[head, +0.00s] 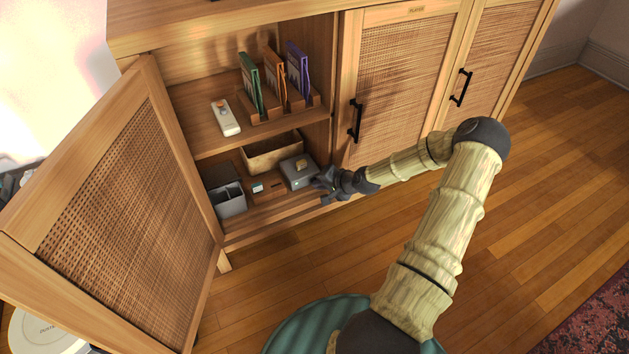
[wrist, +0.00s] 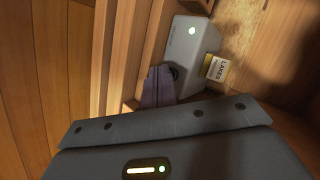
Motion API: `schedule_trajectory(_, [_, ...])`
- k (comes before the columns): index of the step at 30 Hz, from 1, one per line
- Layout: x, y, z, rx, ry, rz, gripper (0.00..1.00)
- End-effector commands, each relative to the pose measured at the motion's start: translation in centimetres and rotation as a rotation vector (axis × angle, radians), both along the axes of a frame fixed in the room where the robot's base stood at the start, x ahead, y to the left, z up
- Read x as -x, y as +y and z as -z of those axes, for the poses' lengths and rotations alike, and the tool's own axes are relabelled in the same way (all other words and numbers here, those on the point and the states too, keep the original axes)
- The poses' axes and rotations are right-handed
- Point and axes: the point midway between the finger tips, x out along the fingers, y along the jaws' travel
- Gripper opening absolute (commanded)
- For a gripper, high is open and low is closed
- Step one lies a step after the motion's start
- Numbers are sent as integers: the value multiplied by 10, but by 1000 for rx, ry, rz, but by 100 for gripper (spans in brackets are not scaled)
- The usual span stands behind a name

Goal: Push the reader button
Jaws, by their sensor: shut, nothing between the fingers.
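My gripper (head: 325,182) is shut and empty, just right of the reader's front. In the wrist view its fingertips (wrist: 160,74) are close beside the dark spot; I cannot tell whether they touch.
The rattan door (head: 125,200) stands open at left. A grey bin (head: 230,204) and a tan box (head: 262,156) share the lower shelf. Above are a white device (head: 225,117) and several coloured cases (head: 274,75) in a wooden rack. A closed door (head: 402,85) stands at right.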

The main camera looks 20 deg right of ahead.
Motion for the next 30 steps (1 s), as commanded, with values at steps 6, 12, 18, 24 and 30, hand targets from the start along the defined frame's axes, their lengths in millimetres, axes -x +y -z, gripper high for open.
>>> schedule_trajectory(6, [-1,0,0,0,-1,-1,0])
schedule_trajectory(12, [0,0,-1,-1,-1,0,0])
schedule_trajectory(18, [7,0,-2,-1,-1,1,0])
schedule_trajectory(24, [8,0,0,1,0,-1,0])
schedule_trajectory(30, [10,0,-1,0,0,0,0])
